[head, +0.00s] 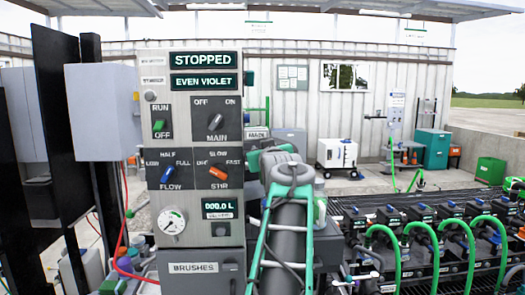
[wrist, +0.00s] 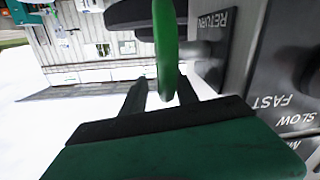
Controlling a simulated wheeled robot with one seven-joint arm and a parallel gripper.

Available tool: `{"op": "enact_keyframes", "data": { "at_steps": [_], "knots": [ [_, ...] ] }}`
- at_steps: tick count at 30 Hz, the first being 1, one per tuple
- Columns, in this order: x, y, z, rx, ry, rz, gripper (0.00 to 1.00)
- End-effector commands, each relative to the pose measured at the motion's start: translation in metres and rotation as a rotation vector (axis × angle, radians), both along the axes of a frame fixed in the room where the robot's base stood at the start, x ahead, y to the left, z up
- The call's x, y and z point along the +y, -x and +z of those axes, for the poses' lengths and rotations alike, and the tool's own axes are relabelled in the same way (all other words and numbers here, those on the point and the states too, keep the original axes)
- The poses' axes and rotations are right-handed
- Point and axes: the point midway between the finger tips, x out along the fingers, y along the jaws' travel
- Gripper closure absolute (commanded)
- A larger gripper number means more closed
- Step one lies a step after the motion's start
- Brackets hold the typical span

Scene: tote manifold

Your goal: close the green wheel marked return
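The green wheel (wrist: 166,45) shows nearly edge-on at the top centre of the wrist view. A dark plate marked RETURN (wrist: 213,22) is just right of it. My gripper (wrist: 160,92) has its two dark fingers apart, one on each side of the wheel's near rim. A bright gap shows between the left finger and the rim; I cannot tell whether the right finger touches it. In the head view my arm covers the area right of the control panel (head: 200,130), and I cannot make out the wheel or fingertips there.
The panel face with the SLOW and FAST dial plate (wrist: 285,90) is close on the right in the wrist view. Several green hoses (head: 425,235) loop over a dark manifold at right in the head view. A grey cabinet (head: 103,110) stands left of the panel.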

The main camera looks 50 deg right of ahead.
Motion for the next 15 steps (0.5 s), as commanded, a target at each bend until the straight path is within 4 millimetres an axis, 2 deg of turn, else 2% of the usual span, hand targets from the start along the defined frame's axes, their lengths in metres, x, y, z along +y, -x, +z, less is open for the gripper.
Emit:
{"op": "enact_keyframes", "data": {
  "at_steps": [8, 15],
  "knots": [
    [0.004, 0.001, -0.001, 0.000, 0.000, 0.004, 0.64],
    [0.036, 0.034, -0.002, -0.001, 0.003, 0.002, 0.64]
  ]
}}
